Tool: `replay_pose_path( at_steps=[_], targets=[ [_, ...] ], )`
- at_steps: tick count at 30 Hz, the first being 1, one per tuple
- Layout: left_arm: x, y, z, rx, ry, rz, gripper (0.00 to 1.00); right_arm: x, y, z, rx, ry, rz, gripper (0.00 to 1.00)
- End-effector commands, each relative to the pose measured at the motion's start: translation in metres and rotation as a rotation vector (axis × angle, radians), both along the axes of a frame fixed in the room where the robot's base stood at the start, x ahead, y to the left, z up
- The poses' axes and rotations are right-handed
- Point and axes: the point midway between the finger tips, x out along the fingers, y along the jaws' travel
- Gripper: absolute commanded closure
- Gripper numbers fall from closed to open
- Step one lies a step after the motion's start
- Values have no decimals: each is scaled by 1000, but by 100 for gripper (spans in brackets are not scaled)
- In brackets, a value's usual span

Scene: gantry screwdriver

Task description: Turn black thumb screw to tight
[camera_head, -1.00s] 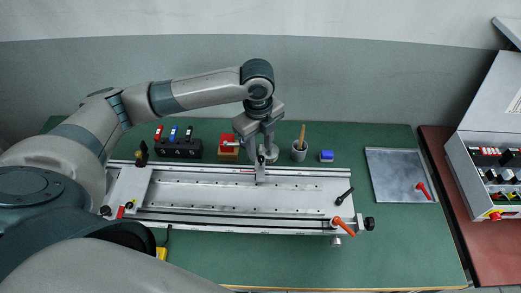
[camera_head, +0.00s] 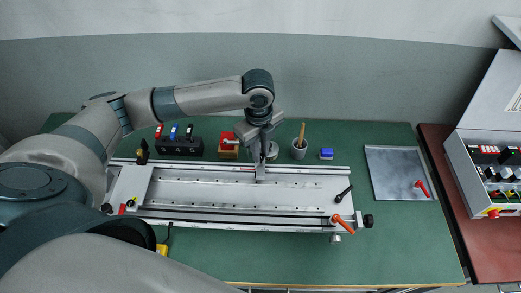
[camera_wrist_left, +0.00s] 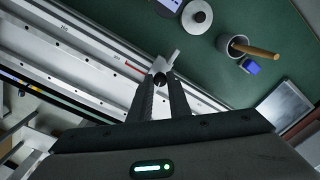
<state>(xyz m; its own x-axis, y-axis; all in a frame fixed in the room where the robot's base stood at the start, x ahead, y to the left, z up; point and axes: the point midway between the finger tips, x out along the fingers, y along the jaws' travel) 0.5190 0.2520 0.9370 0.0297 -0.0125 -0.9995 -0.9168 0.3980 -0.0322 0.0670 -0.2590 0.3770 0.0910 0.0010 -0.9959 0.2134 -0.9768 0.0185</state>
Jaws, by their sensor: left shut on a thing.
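My left gripper (camera_head: 260,172) points down at the far edge of the long metal rail fixture (camera_head: 210,194). In the left wrist view its fingers (camera_wrist_left: 160,88) are shut on a small black thumb screw (camera_wrist_left: 160,78), with a light grey metal piece (camera_wrist_left: 168,63) just beyond it. The fingers hide most of the screw, so I cannot tell how tight it is. In the head view the screw is hidden by the gripper. My right gripper is not in view.
Behind the rail stand a black block (camera_head: 180,147), a red and yellow box (camera_head: 229,151), a grey cup (camera_head: 299,152) and a blue block (camera_head: 326,155). An orange lever (camera_head: 343,224) and a black knob (camera_head: 369,221) sit at the rail's right end. The green table's front right is clear.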

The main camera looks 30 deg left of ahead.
Motion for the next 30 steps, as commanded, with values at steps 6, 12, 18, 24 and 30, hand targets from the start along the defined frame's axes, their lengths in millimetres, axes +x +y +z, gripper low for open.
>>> replay_pose_path(
  at_steps=[6, 12, 18, 24, 30],
  targets=[
    [0, 0, 4, 0, 0, -118, 100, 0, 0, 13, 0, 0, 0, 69],
    [0, 0, 2, -1, 1, -240, 100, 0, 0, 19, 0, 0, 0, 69],
    [1, 0, 1, -1, -1, -259, 100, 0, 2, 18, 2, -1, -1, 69],
    [0, 0, 1, -1, -1, -258, 67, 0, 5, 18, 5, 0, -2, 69],
    [0, 0, 0, -1, -1, -257, 64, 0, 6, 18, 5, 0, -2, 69]
  ],
)
